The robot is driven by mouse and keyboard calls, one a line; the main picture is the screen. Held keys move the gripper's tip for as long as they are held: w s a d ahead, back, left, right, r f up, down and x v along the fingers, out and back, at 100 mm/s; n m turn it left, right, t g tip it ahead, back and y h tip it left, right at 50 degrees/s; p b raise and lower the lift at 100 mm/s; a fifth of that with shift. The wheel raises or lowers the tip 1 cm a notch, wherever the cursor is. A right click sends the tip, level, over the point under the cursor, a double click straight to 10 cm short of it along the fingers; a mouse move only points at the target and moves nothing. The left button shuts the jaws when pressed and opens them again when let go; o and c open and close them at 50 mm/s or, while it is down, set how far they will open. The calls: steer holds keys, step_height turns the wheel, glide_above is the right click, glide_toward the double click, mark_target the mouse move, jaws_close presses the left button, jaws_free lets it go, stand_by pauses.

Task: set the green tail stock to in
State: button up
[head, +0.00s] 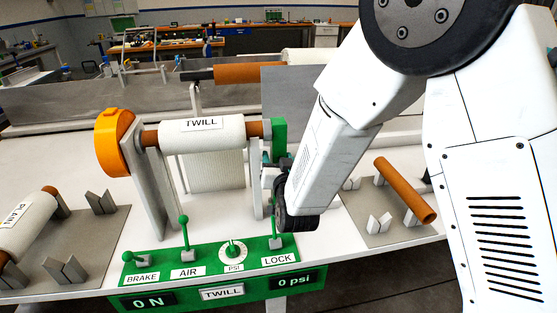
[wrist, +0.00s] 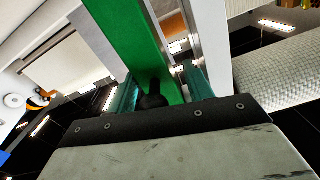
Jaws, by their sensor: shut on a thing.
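The green tail stock (head: 279,138) stands at the right end of the TWILL roll (head: 203,133), on the right-hand upright. In the head view its lower part is partly hidden by my arm. My gripper (head: 277,168) is at the tail stock, just below its top. In the wrist view the green tail stock (wrist: 138,38) runs between the two teal fingers of my gripper (wrist: 158,88), with a dark knob (wrist: 153,97) between them. The gripper is shut on the tail stock. Whether the stock touches the roll's brown core end I cannot tell.
A green control panel (head: 212,266) with BRAKE, AIR and LOCK levers and a PSI dial lies in front, reading 0 N and 0 psi. An orange disc (head: 113,143) is at the roll's left end. A PLAIN roll (head: 25,222) and a bare brown core (head: 405,190) rest at the sides.

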steer(key=shift+s+f, duration=0.1)
stand_by(0.3)
steer(key=v, duration=0.7)
steer(key=shift+s, duration=0.35)
steer(key=shift+d, duration=0.1)
